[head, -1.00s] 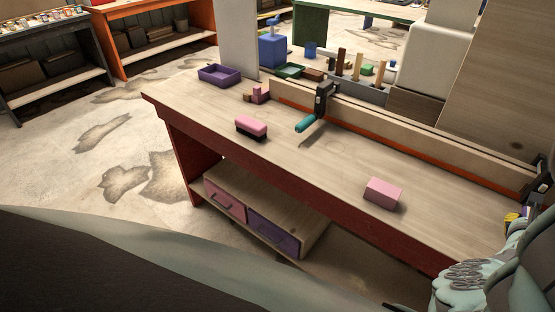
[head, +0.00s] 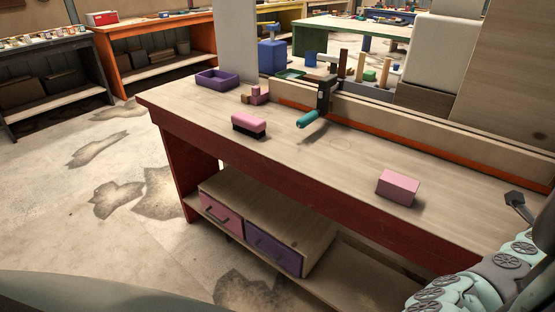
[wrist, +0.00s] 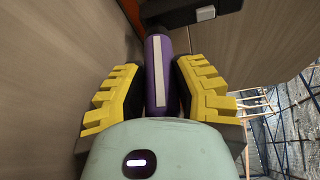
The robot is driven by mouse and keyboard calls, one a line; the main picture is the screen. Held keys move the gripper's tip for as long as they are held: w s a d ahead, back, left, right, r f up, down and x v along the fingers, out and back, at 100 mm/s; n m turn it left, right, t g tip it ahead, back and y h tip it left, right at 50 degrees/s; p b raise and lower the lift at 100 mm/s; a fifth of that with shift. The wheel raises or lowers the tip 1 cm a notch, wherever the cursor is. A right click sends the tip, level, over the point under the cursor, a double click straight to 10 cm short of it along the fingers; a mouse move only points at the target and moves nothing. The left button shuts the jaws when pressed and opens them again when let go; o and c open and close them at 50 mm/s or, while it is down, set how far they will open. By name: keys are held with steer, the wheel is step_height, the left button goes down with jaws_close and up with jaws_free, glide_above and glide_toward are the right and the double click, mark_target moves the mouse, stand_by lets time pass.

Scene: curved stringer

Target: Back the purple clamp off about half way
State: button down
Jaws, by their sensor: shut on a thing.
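The purple clamp's handle (wrist: 150,82), a purple cylinder with a white stripe, stands between the yellow jaws of my gripper (wrist: 158,70) in the wrist view. My gripper is shut on this handle. The clamp's dark body (wrist: 195,12) shows at the top of the wrist view. In the head view a dark metal piece (head: 518,205) shows at the right edge; I cannot tell whether it is part of this clamp. My jaws are not visible in the head view. A second clamp with a teal handle (head: 308,118) sits on the long curved strip (head: 430,130).
The workbench (head: 310,165) carries a pink block (head: 398,186), a pink-and-black brush-like block (head: 249,123) and a purple tray (head: 217,79). Pink and purple drawers (head: 273,249) sit below. The bench's front middle is mostly clear.

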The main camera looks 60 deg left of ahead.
steer(key=shift+a+f+n+b, duration=0.15)
steer(key=shift+f+n+b, duration=0.05)
steer(key=shift+n+b, duration=0.45)
steer(key=shift+r+t, duration=0.1)
steer(key=shift+t, duration=0.2)
steer(key=c, duration=0.7)
jaws_free()
steer(key=shift+s+r, duration=0.15)
steer(key=shift+s, duration=0.3)
steer(key=s, duration=0.5)
steer(key=shift+s+a, duration=0.3)
steer(key=shift+a, duration=0.05)
steer(key=shift+s, duration=0.65)
